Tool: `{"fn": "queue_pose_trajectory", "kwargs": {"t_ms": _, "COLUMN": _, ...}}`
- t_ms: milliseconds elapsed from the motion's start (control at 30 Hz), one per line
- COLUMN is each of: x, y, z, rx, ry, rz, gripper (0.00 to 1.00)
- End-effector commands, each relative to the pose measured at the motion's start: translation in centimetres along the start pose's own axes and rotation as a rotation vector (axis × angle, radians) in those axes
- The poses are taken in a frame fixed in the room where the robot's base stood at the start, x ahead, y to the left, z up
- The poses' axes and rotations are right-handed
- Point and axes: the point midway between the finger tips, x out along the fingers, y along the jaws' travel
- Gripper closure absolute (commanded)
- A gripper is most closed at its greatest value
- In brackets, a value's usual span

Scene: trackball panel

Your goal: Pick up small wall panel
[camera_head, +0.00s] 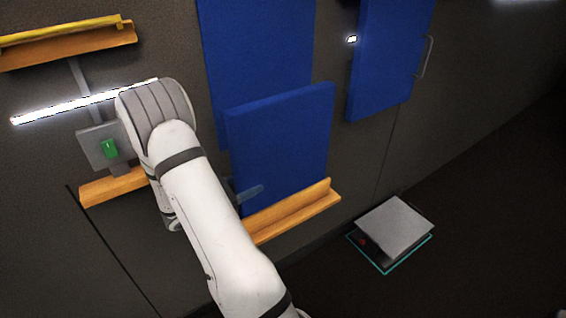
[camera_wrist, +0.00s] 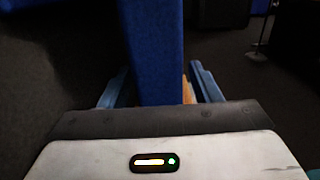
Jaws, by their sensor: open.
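The small blue wall panel (camera_head: 282,140) stands on an orange ledge (camera_head: 300,211), in front of a larger blue panel on the wall. In the wrist view the panel (camera_wrist: 156,45) is seen edge-on, running down between the two fingers of my gripper (camera_wrist: 160,88). The fingers are open, one on each side of it, with a visible gap on both sides. In the head view one blue-grey finger of my gripper (camera_head: 249,193) shows across the panel's lower left part. My arm hides the rest of the gripper and the ledge's left end.
The larger blue panel (camera_head: 257,45) is behind. Another blue panel with a handle (camera_head: 385,60) is to the right. A grey box (camera_head: 394,225) sits on the floor at right. A green switch (camera_head: 109,149) and bright bar (camera_head: 60,108) are left of my arm.

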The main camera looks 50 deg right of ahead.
Motion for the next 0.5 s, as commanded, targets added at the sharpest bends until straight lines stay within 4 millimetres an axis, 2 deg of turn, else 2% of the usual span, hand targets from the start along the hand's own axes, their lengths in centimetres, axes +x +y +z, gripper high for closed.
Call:
{"fn": "queue_pose_trajectory", "kwargs": {"t_ms": 100, "x": 1.38, "y": -0.01, "z": 0.01, "rx": 0.001, "ry": 0.0, "rz": -0.002, "gripper": 0.43}}
{"fn": "queue_pose_trajectory", "kwargs": {"t_ms": 367, "x": 1.69, "y": 0.03, "z": 0.04, "rx": 0.0, "ry": 0.0, "rz": 0.001, "gripper": 0.43}}
{"fn": "queue_pose_trajectory", "kwargs": {"t_ms": 500, "x": 1.66, "y": 0.04, "z": 0.04, "rx": 0.0, "ry": 0.0, "rz": 0.001, "gripper": 0.52}}
